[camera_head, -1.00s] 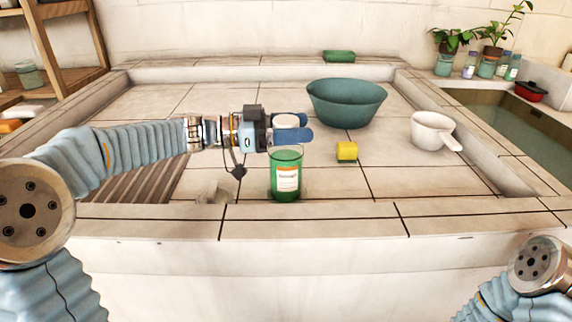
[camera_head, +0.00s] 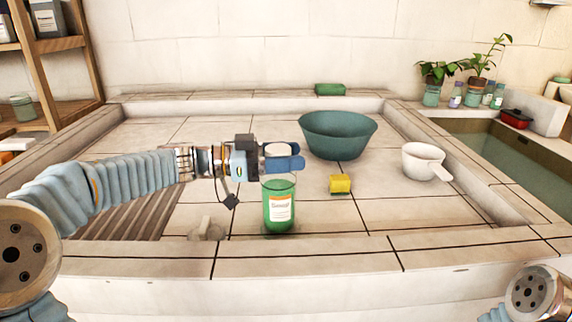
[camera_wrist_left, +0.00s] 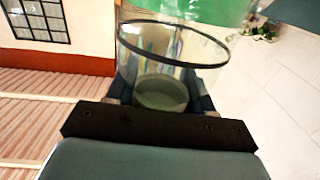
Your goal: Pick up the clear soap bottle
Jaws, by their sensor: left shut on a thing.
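The clear soap bottle (camera_head: 279,207) holds green liquid and has a white label with an orange band. In the head view it is upright near the basin's front ledge. I cannot tell whether its base touches the tiles. My left gripper (camera_head: 284,163) reaches in from the left and is shut at the bottle's top, its blue fingertips around a white, cap-like part. In the left wrist view the bottle's clear wall (camera_wrist_left: 172,45) and green part show between the fingers. My right gripper is not in view; only part of my right arm shows at lower right.
A yellow sponge-like block (camera_head: 340,184) lies right of the bottle. A teal bowl (camera_head: 338,135) stands behind it, and a white handled scoop (camera_head: 424,160) at right. A green block (camera_head: 329,90) lies on the back ledge. The front ledge (camera_head: 310,262) is raised. Tiles between these are free.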

